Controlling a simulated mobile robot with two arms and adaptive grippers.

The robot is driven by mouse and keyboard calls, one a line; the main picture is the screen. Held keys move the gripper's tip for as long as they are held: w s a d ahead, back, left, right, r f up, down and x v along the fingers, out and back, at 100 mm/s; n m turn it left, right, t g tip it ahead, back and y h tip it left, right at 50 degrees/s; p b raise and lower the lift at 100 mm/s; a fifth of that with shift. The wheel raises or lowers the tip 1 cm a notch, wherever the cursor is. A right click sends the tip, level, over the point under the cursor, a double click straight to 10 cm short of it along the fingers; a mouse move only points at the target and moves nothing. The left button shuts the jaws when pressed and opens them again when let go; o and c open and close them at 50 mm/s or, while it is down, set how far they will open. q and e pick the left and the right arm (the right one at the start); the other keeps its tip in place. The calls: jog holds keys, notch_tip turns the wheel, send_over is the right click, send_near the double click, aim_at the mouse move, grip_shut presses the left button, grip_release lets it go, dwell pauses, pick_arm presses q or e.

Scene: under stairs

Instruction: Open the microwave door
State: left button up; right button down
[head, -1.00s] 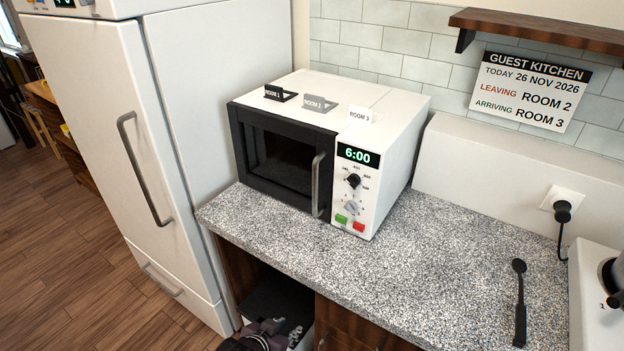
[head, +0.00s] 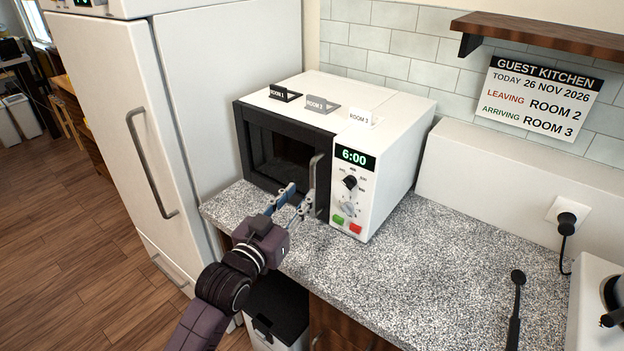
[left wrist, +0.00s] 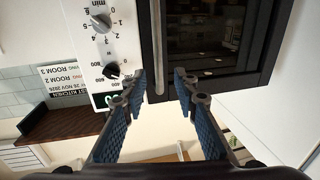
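The white microwave (head: 392,165) stands on the speckled counter, with its dark door (head: 262,165) shut. The door's upright metal handle (head: 314,182) is at the right edge of the door; it also shows in the left wrist view (left wrist: 157,40). My left gripper (head: 299,196) is at the lower part of the handle, in front of the door. In the left wrist view its two blue-padded fingers (left wrist: 160,84) are apart, with the handle lined up between the tips, nearer the left one. No contact can be made out. My right gripper is out of view.
A tall white fridge (head: 135,110) stands close on the left of the microwave. Small room tags (head: 322,104) stand on the microwave top. A dark spoon (head: 516,300) lies on the counter at right, where the surface (head: 420,260) is otherwise clear.

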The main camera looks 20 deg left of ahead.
aim_at(311, 181)
pick_arm(q)
jog(key=w, duration=0.2)
jog(key=w+d+p, duration=0.1)
jog(key=w, duration=0.4)
jog(key=shift+w+d+p, duration=0.15)
jog(key=shift+p, duration=0.25)
jog(key=shift+c, duration=0.3)
grip_shut()
